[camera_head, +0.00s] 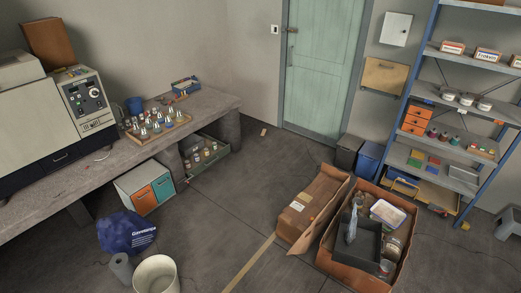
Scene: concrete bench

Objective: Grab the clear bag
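A pale, see-through item that looks like the clear bag (352,222) stands upright in the open cardboard box (328,262) on the floor at the lower right. It is at the left side of a dark tray (368,248) in that box; I cannot tell whether it is inside the tray or beside it. Its lower part is hard to make out. Neither of my grippers shows in the head view.
A second cardboard box (306,212) lies just left of the open one. A blue bag (126,234) and a white bin (156,274) stand at the lower left. The concrete bench (205,105) runs along the left and a blue-framed shelf (425,75) stands right. The middle floor is clear.

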